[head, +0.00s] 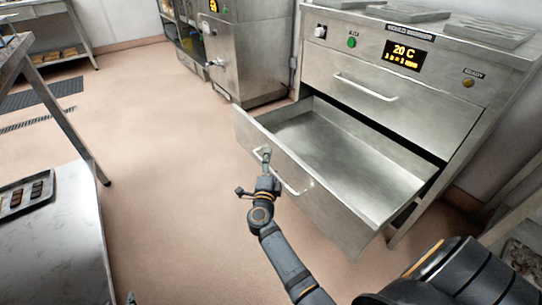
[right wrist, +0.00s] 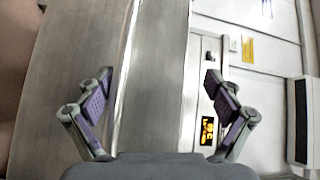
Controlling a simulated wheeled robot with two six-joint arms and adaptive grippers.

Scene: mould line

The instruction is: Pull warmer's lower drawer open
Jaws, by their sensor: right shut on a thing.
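The warmer (head: 440,95) is a steel cabinet at the right of the head view. Its lower drawer (head: 335,195) stands pulled well out, and its empty inside shows. The drawer's bar handle (head: 296,188) runs along the front panel. My right gripper (head: 265,158) is shut on the lower drawer's handle near its left end. The right wrist view shows the fingers spread against grey steel, with the grip on the bar not clear. My left gripper is not in view.
The warmer's upper drawer (head: 425,88) is closed, below a display reading 20 C. Another steel machine (head: 245,55) stands behind on the left. A table (head: 50,245) with a tray is at lower left. Open floor (head: 165,150) lies left of the drawer.

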